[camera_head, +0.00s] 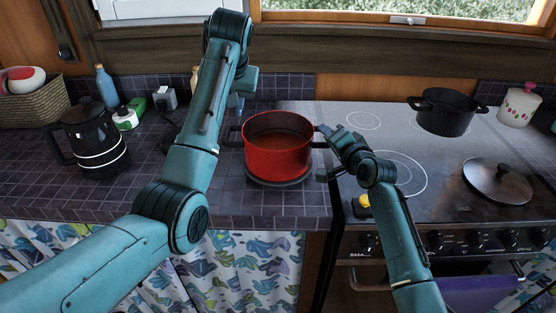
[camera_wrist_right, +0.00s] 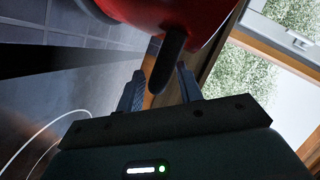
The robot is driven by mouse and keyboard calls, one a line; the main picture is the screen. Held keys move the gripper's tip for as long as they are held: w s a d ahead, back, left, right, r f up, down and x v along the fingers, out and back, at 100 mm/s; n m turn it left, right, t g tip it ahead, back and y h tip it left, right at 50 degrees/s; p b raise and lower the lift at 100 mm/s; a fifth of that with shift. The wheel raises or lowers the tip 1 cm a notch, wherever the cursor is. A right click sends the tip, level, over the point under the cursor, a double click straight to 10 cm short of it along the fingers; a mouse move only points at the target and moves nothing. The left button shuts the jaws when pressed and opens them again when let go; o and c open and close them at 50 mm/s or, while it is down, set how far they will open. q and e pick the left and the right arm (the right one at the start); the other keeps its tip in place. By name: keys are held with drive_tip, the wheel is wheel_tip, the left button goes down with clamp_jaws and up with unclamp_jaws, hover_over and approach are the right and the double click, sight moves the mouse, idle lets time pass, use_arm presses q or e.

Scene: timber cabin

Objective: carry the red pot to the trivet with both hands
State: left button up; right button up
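The red pot (camera_head: 278,158) stands upright on the tiled counter's right end. It is over a dark round trivet (camera_head: 279,184), whose front rim shows beneath it; it appears to rest there. My right gripper (camera_head: 328,140) is at the pot's right handle. In the right wrist view its fingers (camera_wrist_right: 161,90) are spread, with the black handle (camera_wrist_right: 170,55) between them and a gap beside it. My left gripper (camera_head: 236,106) is by the pot's left handle (camera_head: 232,136), mostly hidden behind my arm; its fingers cannot be made out.
The stove (camera_head: 385,207) adjoins on the right, with a black pot (camera_head: 446,115), a lid (camera_head: 498,180) and a white jar (camera_head: 518,106). A black kettle (camera_head: 93,140), bottles and a basket (camera_head: 35,105) stand left. Bare counter lies left of the red pot.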

drive_tip(key=v, duration=1.2)
